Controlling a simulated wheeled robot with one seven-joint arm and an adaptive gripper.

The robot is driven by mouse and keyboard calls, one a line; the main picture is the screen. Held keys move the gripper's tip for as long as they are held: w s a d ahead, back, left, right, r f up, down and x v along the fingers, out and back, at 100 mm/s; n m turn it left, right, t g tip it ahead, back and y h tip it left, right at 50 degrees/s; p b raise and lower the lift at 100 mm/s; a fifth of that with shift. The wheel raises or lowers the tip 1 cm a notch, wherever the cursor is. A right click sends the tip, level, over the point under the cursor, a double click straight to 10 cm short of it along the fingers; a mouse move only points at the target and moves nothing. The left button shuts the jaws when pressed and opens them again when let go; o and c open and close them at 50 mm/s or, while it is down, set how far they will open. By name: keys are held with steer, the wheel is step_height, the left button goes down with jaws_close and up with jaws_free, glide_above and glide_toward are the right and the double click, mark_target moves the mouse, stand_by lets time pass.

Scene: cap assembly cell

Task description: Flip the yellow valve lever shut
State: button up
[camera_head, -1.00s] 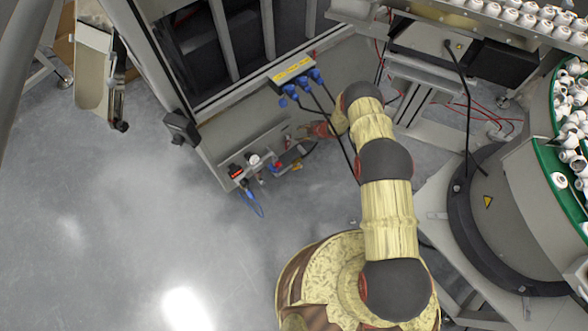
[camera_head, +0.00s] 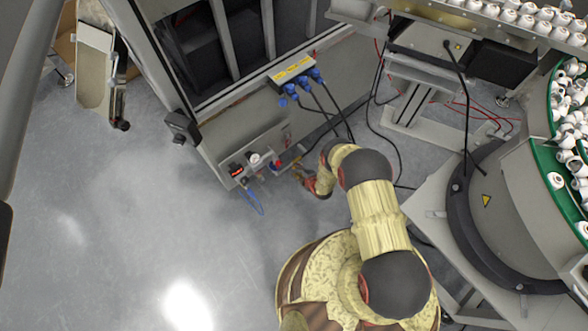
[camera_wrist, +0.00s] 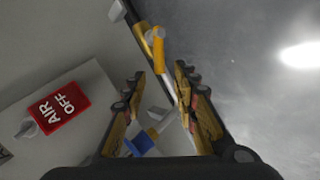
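In the wrist view the yellow valve lever (camera_wrist: 157,46) shows ahead of my fingertips, near the cabinet edge, with a pale metal part at its lower end. My gripper (camera_wrist: 160,74) is open, its two fingers spread apart with no object held between them. A blue fitting (camera_wrist: 141,143) and grey metal parts show lower down between the fingers. In the head view my gripper (camera_head: 299,172) is beside the low valve panel, right of the round gauge (camera_head: 254,159). I cannot tell the lever apart there, and I cannot tell whether a finger touches it.
A red AIR OFF tag (camera_wrist: 59,107) is on the panel left of my fingers. Blue plugs (camera_head: 291,89) with dark hanging cables are above my gripper in the head view. A feeder bowl (camera_head: 510,220) stands at the right. Open grey floor (camera_head: 120,220) lies left.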

mark_target(294, 167)
steer(key=shift+b+x, duration=0.85)
steer(key=shift+x, duration=1.45)
steer(key=c, duration=0.7)
jaws_close()
